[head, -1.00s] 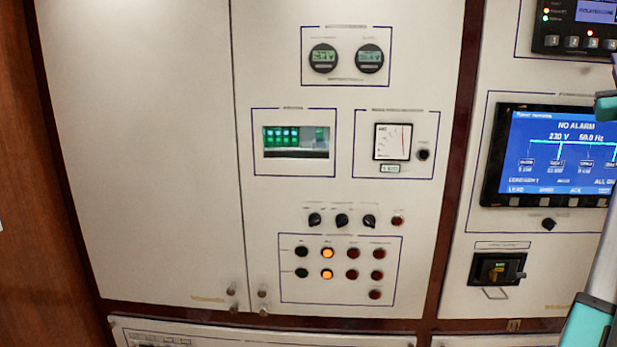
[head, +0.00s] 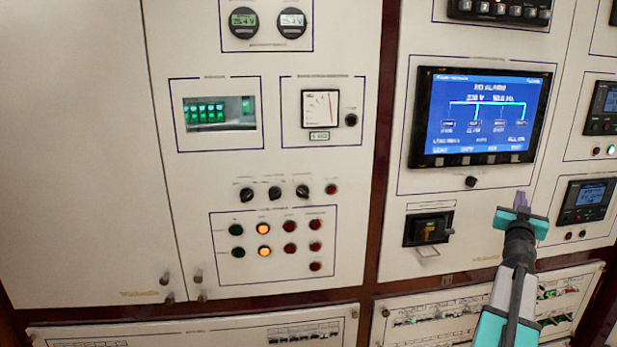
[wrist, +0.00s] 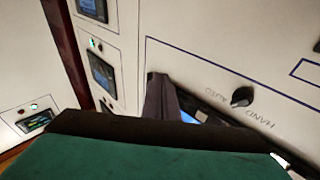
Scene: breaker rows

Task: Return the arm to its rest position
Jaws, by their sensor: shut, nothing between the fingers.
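My gripper (head: 521,200) is at the right of the head view, at the end of my teal and grey arm. Its fingers are together with nothing between them. In the head view it appears in front of the panel, below the blue screen (head: 479,115) and right of the black and yellow rotary switch (head: 428,230). In the wrist view the dark fingers (wrist: 160,97) stand against the white panel, left of a black selector knob (wrist: 242,96). I cannot tell the exact gap between the fingertips and the panel.
A white panel with indicator lights and knobs (head: 274,193) fills the middle left. Breaker rows (head: 440,312) run along the lower panels. Small displays (head: 587,198) are at the far right. Small door knobs (head: 198,276) stick out at the lower left.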

